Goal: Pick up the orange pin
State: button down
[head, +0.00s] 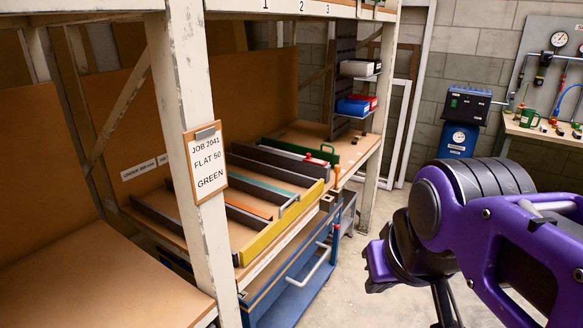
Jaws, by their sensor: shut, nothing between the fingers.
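A small orange upright piece (336,175), which may be the orange pin, shows at the front edge of the shelf, just right of the yellow-edged tray. It is too small to make out its shape. A red-orange piece (317,161) lies on the bars close by, to its left. My purple and black arm fills the lower right, well to the right of the shelf and apart from it. My gripper's fingers do not show; thin dark parts under the arm run out of the bottom edge.
The yellow-edged tray (262,240) holds grey, teal and orange bars. A white post with a job card (207,160) stands before the shelf. A blue trolley (300,290) is below. Floor between shelf and arm is clear.

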aim_at(337, 169)
jog(key=i+l+u, duration=0.1)
jog(key=u, duration=0.65)
jog(key=i+l+u, duration=0.15)
jog(key=l+u, duration=0.15)
jog(key=i+l+u, duration=0.15)
jog(key=l+u, duration=0.15)
jog(key=l, duration=0.15)
jog(key=i+l+u, duration=0.15)
jog(key=l, duration=0.4)
jog(key=l+u, duration=0.1)
jog(key=l, duration=0.45)
jog(key=i+l+u, duration=0.15)
jog(key=l, duration=1.85)
jog(key=k+j, duration=0.45)
